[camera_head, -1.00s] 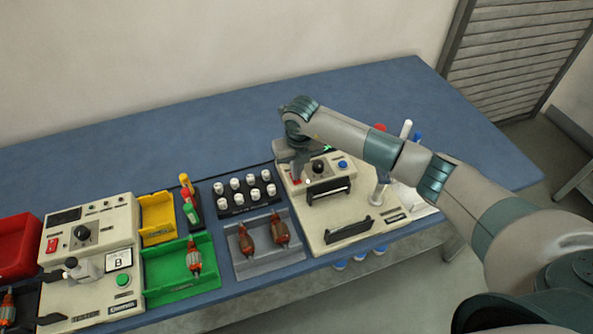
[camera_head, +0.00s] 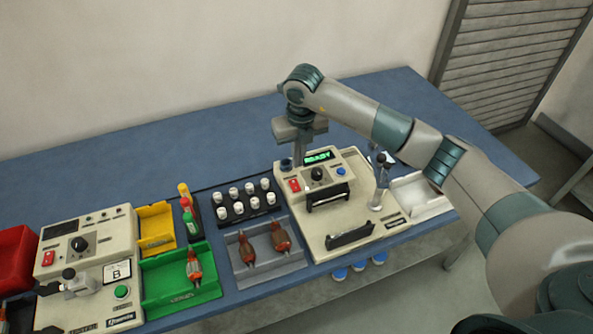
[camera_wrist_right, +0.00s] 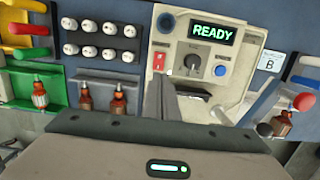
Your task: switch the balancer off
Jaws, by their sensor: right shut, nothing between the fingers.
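The cream machine (camera_head: 325,228) at the right of the bench has a lit green READY display (camera_head: 319,157). Its red rocker switch (camera_head: 295,185) is left of a black knob (camera_head: 317,174); the switch also shows in the right wrist view (camera_wrist_right: 159,62). I cannot read which way the rocker is pressed. A blue button (camera_head: 341,171) is right of the knob. My right gripper (camera_head: 299,160) is shut and empty, pointing down above the machine's back left corner, apart from the switch. My left gripper is out of view.
A second cream machine (camera_head: 93,262) with a dark display and its own red switch (camera_head: 48,258) stands at the left. Between them are a green tray (camera_head: 165,290), white-capped parts (camera_head: 248,188) and a grey tray (camera_head: 265,268). The bench behind (camera_head: 130,165) is clear.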

